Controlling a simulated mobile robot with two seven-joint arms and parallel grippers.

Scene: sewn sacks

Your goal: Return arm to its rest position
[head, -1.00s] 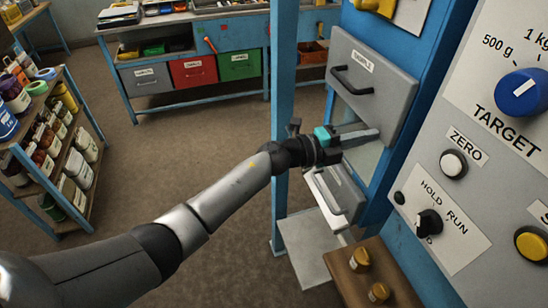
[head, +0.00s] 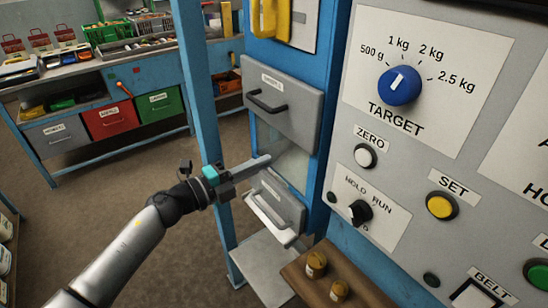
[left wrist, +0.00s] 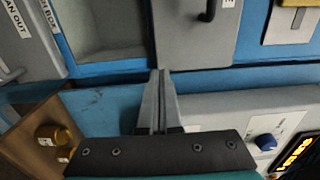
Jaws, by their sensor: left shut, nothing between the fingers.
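My left arm reaches in from the lower left of the head view. Its gripper (head: 250,169) is shut and empty, in front of the blue machine frame, between the upper grey door (head: 283,112) and the lower grey door (head: 277,205). In the left wrist view the two fingers (left wrist: 160,100) lie side by side, pointing toward the blue frame and a grey door (left wrist: 192,35). I cannot tell whether the fingertips touch anything. My right gripper is in neither view.
The control panel (head: 480,110) with a blue target knob (head: 400,86) stands at the right. A brown wooden shelf (head: 340,272) bearing two small brass-coloured weights juts out below. A blue post (head: 199,90) stands close by the gripper. Open floor (head: 60,215) lies at the left.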

